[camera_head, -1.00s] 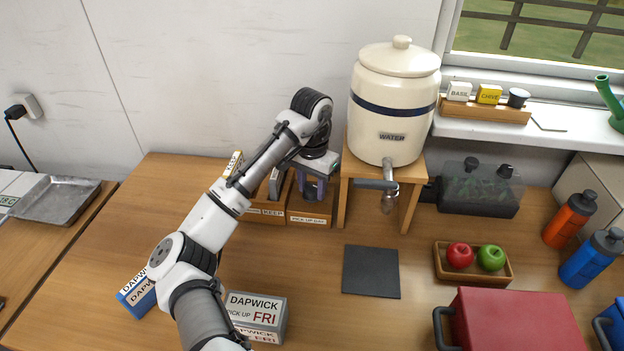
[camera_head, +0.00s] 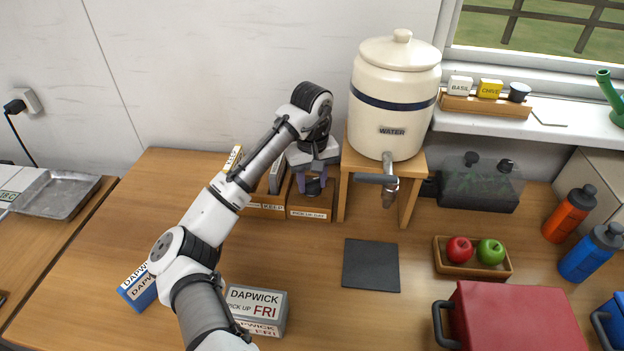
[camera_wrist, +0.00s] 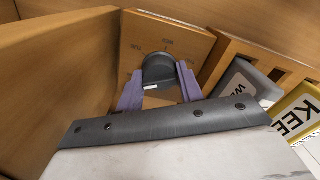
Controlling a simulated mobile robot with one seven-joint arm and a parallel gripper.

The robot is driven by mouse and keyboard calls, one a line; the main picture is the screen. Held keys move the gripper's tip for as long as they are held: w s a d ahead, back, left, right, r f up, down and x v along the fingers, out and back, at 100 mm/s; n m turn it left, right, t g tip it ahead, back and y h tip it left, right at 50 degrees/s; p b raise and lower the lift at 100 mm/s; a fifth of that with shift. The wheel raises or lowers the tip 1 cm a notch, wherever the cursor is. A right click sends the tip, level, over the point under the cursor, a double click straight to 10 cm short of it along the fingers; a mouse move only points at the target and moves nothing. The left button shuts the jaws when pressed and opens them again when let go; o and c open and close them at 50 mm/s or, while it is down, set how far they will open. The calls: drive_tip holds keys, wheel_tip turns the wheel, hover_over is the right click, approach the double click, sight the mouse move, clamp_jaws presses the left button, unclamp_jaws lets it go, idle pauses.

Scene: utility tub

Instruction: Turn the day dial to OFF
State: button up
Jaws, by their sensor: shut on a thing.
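In the head view the dial (camera_head: 314,187) shows on the box labelled PICK UP DAY (camera_head: 310,215), under my gripper (camera_head: 314,184). In the wrist view my gripper (camera_wrist: 158,92) is shut on the dial, with a purple finger on either side of it. I cannot tell which mark the dial points to.
A KEEP bin (camera_head: 264,208) stands left of the box, holding upright cards. The wooden stand (camera_head: 348,190) of the water crock (camera_head: 394,105) is close on the right. The table's middle left is clear.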

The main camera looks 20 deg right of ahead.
sight(312, 179)
drive_tip(key=shift+n, duration=1.6)
drive_tip(key=o, duration=1)
wheel_tip(312, 179, up, 14)
drive_tip(key=b, duration=0.1)
drive_tip(key=shift+b, duration=0.3)
drive_tip(key=shift+f, duration=0.1)
